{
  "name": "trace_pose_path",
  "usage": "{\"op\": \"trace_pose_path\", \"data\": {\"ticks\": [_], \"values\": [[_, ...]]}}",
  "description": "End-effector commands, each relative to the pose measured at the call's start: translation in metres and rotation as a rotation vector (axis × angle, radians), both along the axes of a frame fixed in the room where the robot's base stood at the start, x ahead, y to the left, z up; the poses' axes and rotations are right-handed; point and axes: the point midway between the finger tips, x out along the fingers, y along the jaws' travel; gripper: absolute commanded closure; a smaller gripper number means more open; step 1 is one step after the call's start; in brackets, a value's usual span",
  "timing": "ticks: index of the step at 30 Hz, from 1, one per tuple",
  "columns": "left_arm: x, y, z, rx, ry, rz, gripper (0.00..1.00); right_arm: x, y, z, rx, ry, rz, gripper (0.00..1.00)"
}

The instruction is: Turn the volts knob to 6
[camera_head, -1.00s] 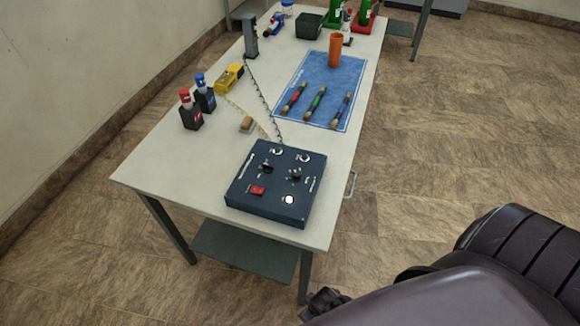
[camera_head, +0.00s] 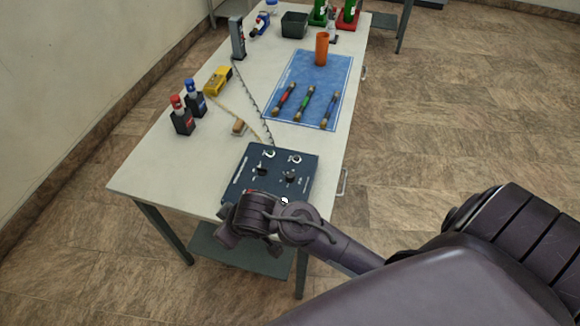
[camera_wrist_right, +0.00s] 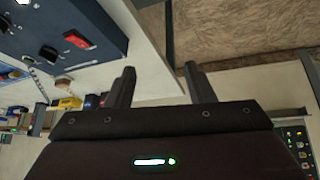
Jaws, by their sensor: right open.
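The dark blue control box (camera_head: 285,157) sits at the near end of the table. It bears two black knobs, a left one (camera_head: 261,171) and a right one (camera_head: 289,177); the lettering is too small to tell which is volts or where either points. In the right wrist view the box (camera_wrist_right: 95,15) is at the upper left, with a red switch (camera_wrist_right: 78,40) and a dark knob (camera_wrist_right: 48,53). My right gripper (camera_wrist_right: 160,75) is open and empty, apart from the knobs. In the head view my right wrist covers the box's near edge. My left gripper is out of view.
A blue mat (camera_head: 340,75) holds three coloured rods and an orange cup (camera_head: 322,48). The table's (camera_head: 150,170) left front corner is clear.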

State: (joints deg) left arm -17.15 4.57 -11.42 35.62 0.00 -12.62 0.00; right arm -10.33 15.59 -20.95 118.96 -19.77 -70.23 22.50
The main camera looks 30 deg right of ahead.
Motion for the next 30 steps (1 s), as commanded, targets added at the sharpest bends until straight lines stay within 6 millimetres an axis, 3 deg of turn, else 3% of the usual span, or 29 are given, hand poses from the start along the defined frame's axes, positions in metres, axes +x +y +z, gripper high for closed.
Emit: {"op": "trace_pose_path", "data": {"ticks": [6,8,11,14,17,21,24,27,30], "values": [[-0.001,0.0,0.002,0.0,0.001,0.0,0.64,0.035,0.038,0.003,0.002,-0.071,0.161,0.51],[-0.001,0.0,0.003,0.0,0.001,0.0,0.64,0.045,0.043,-0.004,-0.001,-0.068,0.206,0.51],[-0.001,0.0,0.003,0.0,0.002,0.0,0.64,0.061,0.035,-0.023,-0.02,-0.02,0.265,0.51],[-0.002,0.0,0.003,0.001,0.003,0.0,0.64,0.079,0.002,-0.042,-0.05,0.074,0.272,0.51],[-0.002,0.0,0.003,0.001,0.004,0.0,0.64,0.095,-0.054,-0.051,-0.086,0.198,0.209,0.51],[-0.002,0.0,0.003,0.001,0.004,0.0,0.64,0.107,-0.143,-0.041,-0.122,0.371,0.034,0.51],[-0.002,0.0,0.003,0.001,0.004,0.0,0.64,0.108,-0.194,-0.026,-0.127,0.463,-0.1,0.51],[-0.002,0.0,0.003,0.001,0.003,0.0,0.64,0.105,-0.224,-0.013,-0.124,0.519,-0.196,0.51],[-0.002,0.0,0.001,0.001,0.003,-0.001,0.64,0.103,-0.236,-0.01,-0.118,0.546,-0.241,0.51]]}}
